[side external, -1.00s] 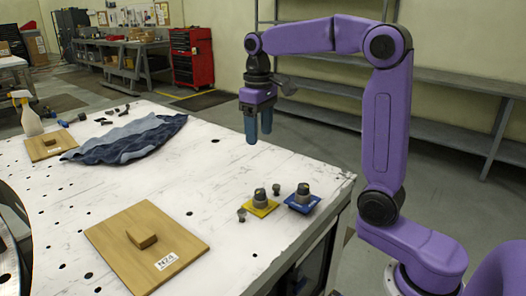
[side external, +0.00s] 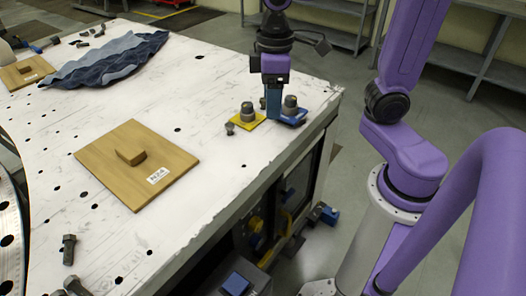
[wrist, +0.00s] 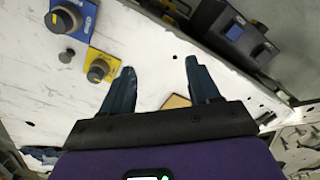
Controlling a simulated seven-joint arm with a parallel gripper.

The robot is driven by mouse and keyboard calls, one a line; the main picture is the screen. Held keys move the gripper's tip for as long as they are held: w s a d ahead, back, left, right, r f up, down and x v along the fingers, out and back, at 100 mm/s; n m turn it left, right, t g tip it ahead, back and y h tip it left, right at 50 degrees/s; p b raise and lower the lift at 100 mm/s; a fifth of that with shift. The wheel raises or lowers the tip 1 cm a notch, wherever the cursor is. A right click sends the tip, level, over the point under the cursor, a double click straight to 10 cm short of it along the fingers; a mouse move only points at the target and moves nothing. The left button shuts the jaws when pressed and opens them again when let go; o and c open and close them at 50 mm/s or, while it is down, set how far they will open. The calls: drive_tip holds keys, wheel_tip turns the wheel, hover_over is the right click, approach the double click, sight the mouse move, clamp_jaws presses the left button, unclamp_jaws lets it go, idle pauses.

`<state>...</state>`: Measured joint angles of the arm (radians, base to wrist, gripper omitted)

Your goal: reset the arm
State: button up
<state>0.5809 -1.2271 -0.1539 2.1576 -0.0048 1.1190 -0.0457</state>
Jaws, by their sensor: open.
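My gripper (side external: 273,116) points down near the table's right corner, with its blue fingers lined up in the picture between two knobbed plates. In the wrist view my gripper (wrist: 158,68) has its fingers well apart with nothing held. A yellow plate with a grey knob (side external: 247,113) and a blue plate with a grey knob (side external: 290,106) sit on the white table (side external: 215,155). In the wrist view the yellow plate's knob (wrist: 97,71) is left of the fingers and the blue plate's knob (wrist: 64,19) is further up-left. Finger height above the table is hard to tell.
A wooden board with a block handle (side external: 130,157) lies left of the plates. A small dark bolt (side external: 230,128) stands beside the yellow plate. A blue cloth (side external: 110,60) and another wooden board (side external: 25,72) lie behind.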

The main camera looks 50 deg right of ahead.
drive_tip(key=s+d+f+n, duration=0.1)
drive_tip(key=s+f+n, duration=0.1)
drive_tip(key=s, duration=0.5)
drive_tip(key=s+f+n, duration=0.2)
drive_tip(key=s+f, duration=0.1)
drive_tip(key=s, duration=0.4)
drive_tip(key=shift+d+f+n, duration=0.2)
drive_tip(key=shift+d+n, duration=0.1)
drive_tip(key=shift+d, duration=0.1)
